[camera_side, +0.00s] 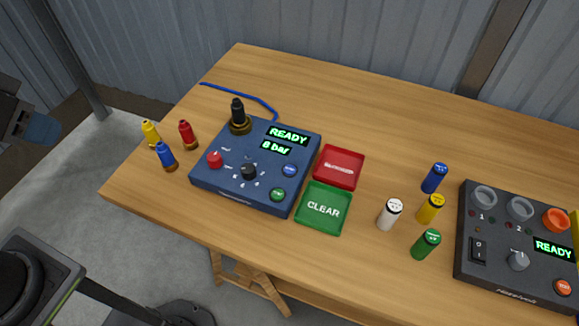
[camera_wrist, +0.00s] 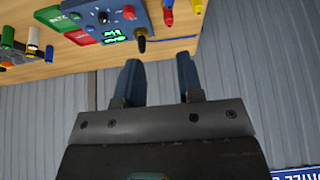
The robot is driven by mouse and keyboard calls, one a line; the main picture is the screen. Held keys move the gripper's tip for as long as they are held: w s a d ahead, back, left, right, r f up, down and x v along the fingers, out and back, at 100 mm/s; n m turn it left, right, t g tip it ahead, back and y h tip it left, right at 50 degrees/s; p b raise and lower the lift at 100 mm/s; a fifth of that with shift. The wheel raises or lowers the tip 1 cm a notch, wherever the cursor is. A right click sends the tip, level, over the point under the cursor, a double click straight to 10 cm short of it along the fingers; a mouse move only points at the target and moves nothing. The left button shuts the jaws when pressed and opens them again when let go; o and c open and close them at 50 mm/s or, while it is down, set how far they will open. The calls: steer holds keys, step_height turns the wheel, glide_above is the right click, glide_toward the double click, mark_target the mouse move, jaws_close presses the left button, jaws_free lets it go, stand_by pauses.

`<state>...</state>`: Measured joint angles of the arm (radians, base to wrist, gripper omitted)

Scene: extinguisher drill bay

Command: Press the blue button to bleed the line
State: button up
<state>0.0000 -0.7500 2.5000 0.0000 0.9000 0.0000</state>
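The blue button (camera_side: 290,170) is on the right of a blue control box (camera_side: 205,180) on the table, behind a green button (camera_side: 278,194). The box's displays read READY and 8 bar. In the wrist view the box (camera_wrist: 155,30) appears inverted at the top, and I cannot make out the blue button clearly. My gripper (camera_wrist: 159,75) is open, with two blue-grey fingers apart and nothing between them. It is well away from the button. In the side view, a dark, blue-tipped part of my arm shows at the left edge.
A red button (camera_side: 214,158), a black knob (camera_side: 249,172) and an upright black fitting (camera_side: 238,107) share the box. Red (camera_side: 339,167) and green CLEAR (camera_side: 323,208) pads lie beside it. Small bottles and cylinders stand either side; a dark READY panel (camera_side: 490,272) is far right.

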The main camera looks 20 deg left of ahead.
jaws_close()
stand_by(1.3)
